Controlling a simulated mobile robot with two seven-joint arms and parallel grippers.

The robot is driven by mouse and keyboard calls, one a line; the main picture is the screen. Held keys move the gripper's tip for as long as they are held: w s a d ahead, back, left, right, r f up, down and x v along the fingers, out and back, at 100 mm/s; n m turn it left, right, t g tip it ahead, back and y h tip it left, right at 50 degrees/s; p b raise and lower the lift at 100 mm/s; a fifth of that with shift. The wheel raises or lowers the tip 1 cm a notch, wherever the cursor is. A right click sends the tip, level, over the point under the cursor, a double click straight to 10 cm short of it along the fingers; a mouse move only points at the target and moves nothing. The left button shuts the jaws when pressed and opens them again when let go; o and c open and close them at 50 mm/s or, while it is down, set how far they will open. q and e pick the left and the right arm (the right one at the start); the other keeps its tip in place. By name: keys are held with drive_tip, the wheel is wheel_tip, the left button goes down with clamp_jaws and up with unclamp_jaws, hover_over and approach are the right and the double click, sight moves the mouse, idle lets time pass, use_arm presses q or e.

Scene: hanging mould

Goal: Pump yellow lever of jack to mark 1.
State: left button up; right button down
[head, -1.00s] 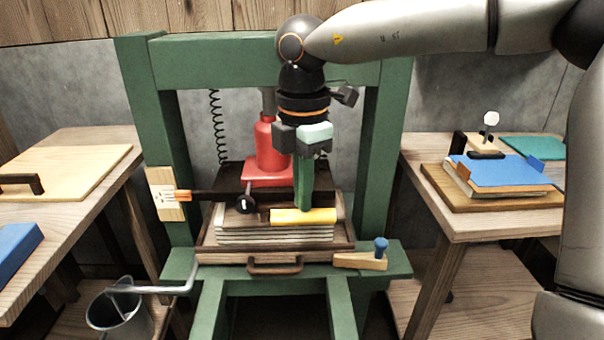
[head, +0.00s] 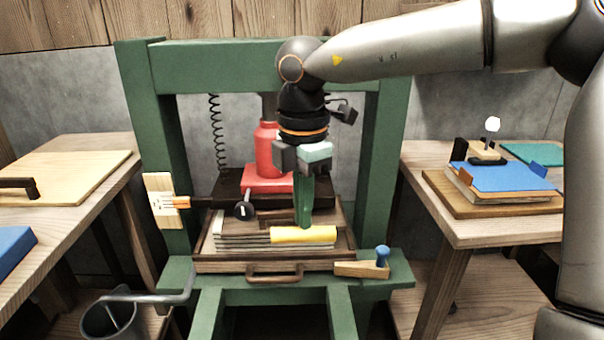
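The red jack (head: 268,150) stands in the middle of the green press frame (head: 166,140). Its yellow lever (head: 285,236) lies crosswise in front, above a stack of boards. My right gripper (head: 304,225) points straight down from above, its green fingertips at the lever's upper edge. The fingers overlap into one green shape, so their gap is hidden. A pale scale plate (head: 158,190) with an orange pointer (head: 183,202) sits on the left post; its marks are too small to read. My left gripper is not in view.
A black knob (head: 244,211) sits left of the lever. A blue-knobbed wooden piece (head: 365,268) lies at the front right ledge. A grey bucket (head: 108,319) stands at lower left under a grey spout. Side tables hold a board and a blue-topped stack (head: 505,176).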

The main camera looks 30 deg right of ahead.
wheel_tip(320, 180, up, 7)
drive_tip(key=p, duration=0.5)
drive_tip(key=shift+p, duration=0.35)
drive_tip(key=shift+r, duration=0.1)
wheel_tip(320, 180, up, 6)
drive_tip(key=p, duration=0.5)
